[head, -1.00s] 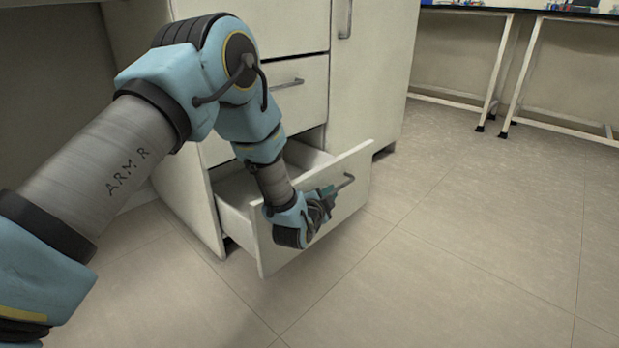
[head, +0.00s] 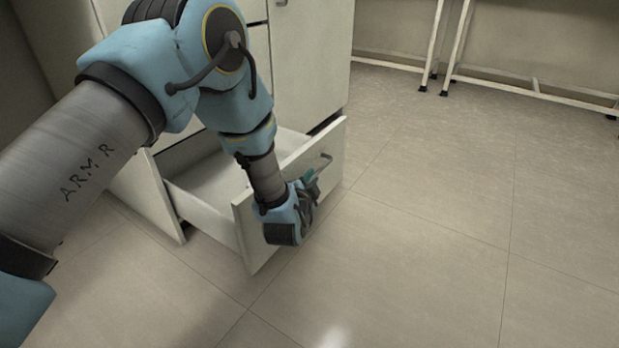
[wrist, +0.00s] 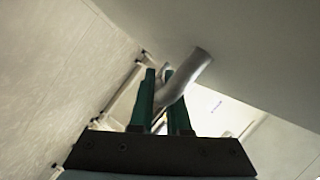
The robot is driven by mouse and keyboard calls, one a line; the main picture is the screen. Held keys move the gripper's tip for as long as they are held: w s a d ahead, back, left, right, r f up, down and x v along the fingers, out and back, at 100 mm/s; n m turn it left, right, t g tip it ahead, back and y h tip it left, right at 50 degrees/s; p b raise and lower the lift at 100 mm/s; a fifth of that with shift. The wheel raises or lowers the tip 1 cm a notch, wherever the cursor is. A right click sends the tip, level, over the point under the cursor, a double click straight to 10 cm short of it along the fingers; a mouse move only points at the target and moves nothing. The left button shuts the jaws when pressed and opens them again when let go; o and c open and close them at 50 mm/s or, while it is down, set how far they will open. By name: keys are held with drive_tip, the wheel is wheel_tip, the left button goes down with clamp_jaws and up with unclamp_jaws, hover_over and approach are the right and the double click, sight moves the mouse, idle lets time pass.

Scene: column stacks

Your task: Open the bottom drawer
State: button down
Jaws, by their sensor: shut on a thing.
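The bottom drawer (head: 242,232) of the white cabinet is pulled well out, and the left part of its inside shows. Its grey bar handle (head: 325,162) sticks out from the drawer front. My gripper (head: 312,180) is at the handle, in front of the drawer face. In the wrist view the two green fingers of my gripper (wrist: 164,105) are shut on the handle (wrist: 190,75), which passes between them. Part of the handle and drawer front is hidden behind my wrist in the head view.
The cabinet (head: 310,60) stands behind the drawer, with a tall door on its right side. The tiled floor (head: 420,220) in front and to the right is clear. White table legs (head: 445,50) stand at the back right.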

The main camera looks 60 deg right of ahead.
drive_tip(key=c, duration=0.9)
unclamp_jaws()
drive_tip(key=p+v, duration=0.4)
drive_tip(key=v, duration=0.6)
drive_tip(key=shift+s+a+r, duration=0.1)
drive_tip(key=shift+s+a, duration=0.1)
drive_tip(key=shift+a, duration=0.15)
